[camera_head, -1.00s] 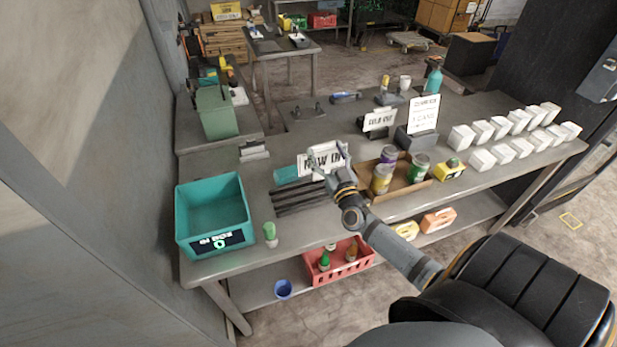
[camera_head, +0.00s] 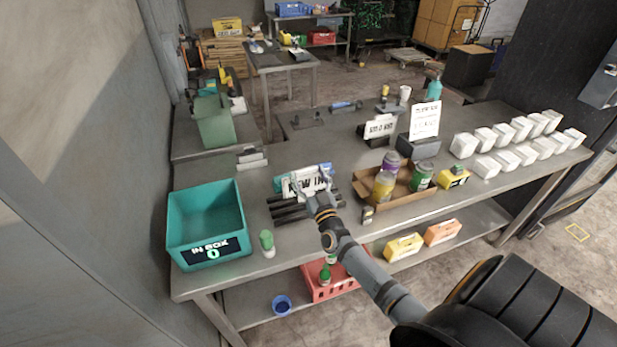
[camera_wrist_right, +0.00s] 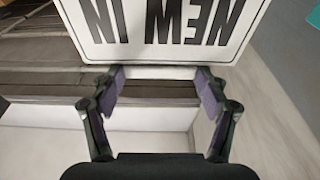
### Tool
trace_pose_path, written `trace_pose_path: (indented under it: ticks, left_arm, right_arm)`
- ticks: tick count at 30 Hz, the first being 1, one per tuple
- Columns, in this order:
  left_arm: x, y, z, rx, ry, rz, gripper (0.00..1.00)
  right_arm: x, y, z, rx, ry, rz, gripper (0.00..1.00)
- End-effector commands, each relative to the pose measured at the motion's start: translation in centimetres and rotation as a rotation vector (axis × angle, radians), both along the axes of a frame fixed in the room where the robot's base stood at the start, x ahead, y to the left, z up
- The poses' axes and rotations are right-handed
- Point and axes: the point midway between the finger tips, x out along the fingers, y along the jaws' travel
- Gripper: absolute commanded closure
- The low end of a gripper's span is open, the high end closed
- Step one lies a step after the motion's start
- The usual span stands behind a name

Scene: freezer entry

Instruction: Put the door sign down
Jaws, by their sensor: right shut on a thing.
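My left gripper is not in view.
A teal bin (camera_head: 205,212) stands at the bench's left end, with a green-capped bottle (camera_head: 267,243) beside it. A cardboard tray (camera_head: 402,202) of jars is to the right. Several white boxes (camera_head: 487,165) fill the right end. A teal item lies behind the sign.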

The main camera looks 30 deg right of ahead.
Motion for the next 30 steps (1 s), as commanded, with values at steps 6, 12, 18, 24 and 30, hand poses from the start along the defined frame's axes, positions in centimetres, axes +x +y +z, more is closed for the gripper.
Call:
trace_pose_path:
  ticks: [6, 12, 18, 24, 30]
  left_arm:
    - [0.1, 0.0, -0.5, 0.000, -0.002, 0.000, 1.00]
    - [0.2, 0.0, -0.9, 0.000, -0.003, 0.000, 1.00]
    - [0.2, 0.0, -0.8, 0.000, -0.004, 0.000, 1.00]
    - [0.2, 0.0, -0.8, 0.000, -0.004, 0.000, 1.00]
    - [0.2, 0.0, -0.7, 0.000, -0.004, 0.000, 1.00]
  right_arm:
    - [0.0, 0.0, -0.7, 0.001, -0.001, 0.000, 0.69]
    - [0.0, 0.0, -1.2, 0.001, -0.001, 0.000, 0.69]
    - [0.0, 0.0, -1.2, 0.001, 0.000, 0.000, 0.10]
    - [0.0, 0.0, -1.2, 0.000, 0.000, 0.000, 0.03]
    - [0.0, 0.0, -1.1, 0.000, 0.000, 0.000, 0.03]
